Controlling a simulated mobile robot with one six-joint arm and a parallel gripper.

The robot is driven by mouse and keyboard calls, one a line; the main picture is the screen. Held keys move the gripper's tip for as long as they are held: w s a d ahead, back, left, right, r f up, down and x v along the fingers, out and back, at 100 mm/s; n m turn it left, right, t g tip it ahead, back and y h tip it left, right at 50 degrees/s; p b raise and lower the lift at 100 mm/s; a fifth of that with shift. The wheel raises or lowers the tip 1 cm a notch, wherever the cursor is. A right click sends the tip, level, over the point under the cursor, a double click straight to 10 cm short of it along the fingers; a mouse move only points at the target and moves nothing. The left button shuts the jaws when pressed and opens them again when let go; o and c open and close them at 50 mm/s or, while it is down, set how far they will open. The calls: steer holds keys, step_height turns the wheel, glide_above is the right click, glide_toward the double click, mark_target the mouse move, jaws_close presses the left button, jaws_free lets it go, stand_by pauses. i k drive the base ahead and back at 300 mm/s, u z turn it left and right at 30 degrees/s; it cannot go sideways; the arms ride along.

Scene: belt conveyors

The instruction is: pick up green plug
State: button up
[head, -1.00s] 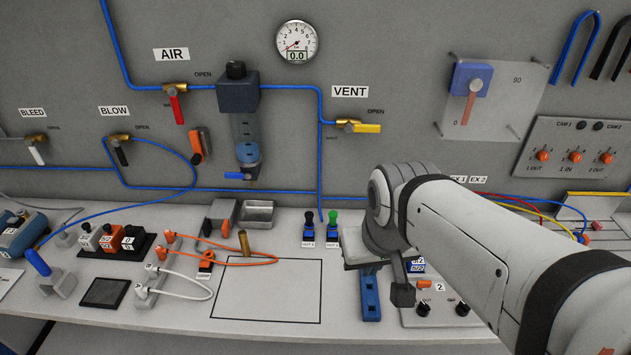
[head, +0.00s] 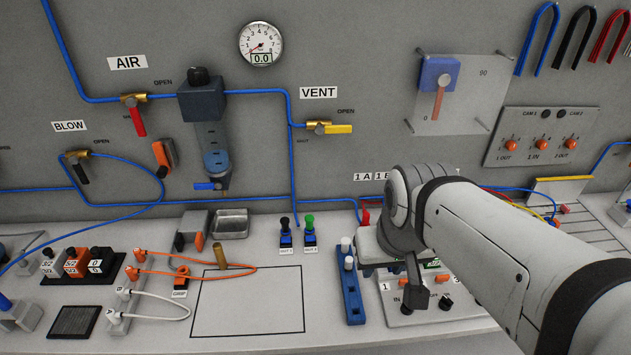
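The green plug (head: 309,222) stands upright in a small blue holder (head: 310,239) on the bench, just right of a similar black plug (head: 284,223). My gripper (head: 415,297) is to the right and nearer the camera, apart from the plug. It is mostly hidden behind my own arm, and only a dark part shows below the wrist. I cannot see its fingertips clearly or whether it holds anything.
A blue rack (head: 350,298) with white plugs stands left of my wrist. A control box (head: 440,308) with knobs sits beneath my arm. An outlined empty area (head: 248,303) lies in front of the plugs. A metal tray (head: 231,224) is to their left.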

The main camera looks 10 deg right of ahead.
mark_target(309, 219)
steer(key=z, duration=0.5)
steer(key=k, duration=1.7)
steer(key=u, duration=0.4)
steer(key=i, duration=1.65)
steer(key=u, duration=0.05)
